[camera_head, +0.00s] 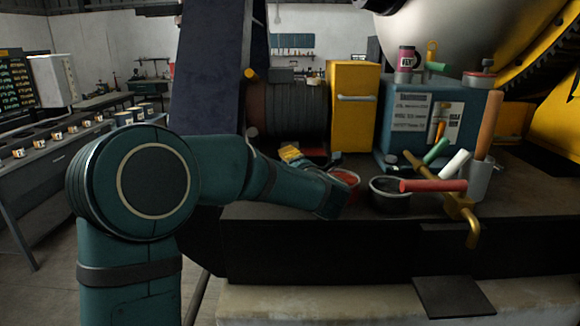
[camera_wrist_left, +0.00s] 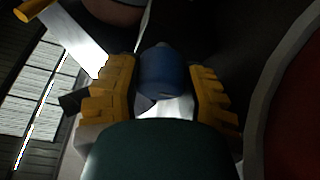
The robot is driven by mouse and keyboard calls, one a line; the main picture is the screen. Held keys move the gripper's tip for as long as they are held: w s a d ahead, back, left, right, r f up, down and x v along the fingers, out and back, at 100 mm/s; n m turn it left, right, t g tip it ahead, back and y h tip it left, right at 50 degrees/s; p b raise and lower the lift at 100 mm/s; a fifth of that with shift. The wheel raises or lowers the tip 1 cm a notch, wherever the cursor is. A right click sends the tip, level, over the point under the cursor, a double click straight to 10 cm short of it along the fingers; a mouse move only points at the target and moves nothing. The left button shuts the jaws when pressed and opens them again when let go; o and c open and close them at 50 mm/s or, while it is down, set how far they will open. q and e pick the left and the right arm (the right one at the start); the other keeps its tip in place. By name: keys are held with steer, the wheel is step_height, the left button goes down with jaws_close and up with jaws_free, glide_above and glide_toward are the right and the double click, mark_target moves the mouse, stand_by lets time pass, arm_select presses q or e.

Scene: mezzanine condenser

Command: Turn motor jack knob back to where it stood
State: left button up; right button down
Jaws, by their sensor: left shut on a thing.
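In the left wrist view a blue rounded knob (camera_wrist_left: 162,68) sits between the yellow toothed fingers of my left gripper (camera_wrist_left: 163,80). The fingers are closed on its two sides. In the head view my left arm reaches in to the dark bench, and the yellow of my left gripper (camera_head: 290,153) shows just below the ribbed dark motor (camera_head: 287,108). The knob is hidden there behind my arm and gripper. Any mark showing how far the knob is turned cannot be made out. My right gripper is in neither view.
A red-filled bowl (camera_head: 345,180) stands close right of my left wrist, with a dark bowl (camera_head: 388,194) beside it. The bench's front edge is close.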

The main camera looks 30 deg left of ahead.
arm_select(q)
steer(key=shift+m, duration=0.5)
steer(key=shift+y, duration=0.3)
steer(key=shift+r, duration=0.1)
steer(key=o, duration=1.2)
steer(key=shift+a, duration=0.1)
steer(key=shift+f, duration=0.25)
steer(key=shift+s, duration=0.1)
steer(key=shift+s+d+f, duration=0.1)
steer(key=shift+s+d, duration=0.05)
steer(key=shift+d, duration=0.35)
steer(key=v, duration=0.7)
steer(key=shift+s+r, duration=0.15)
steer(key=shift+r, duration=0.15)
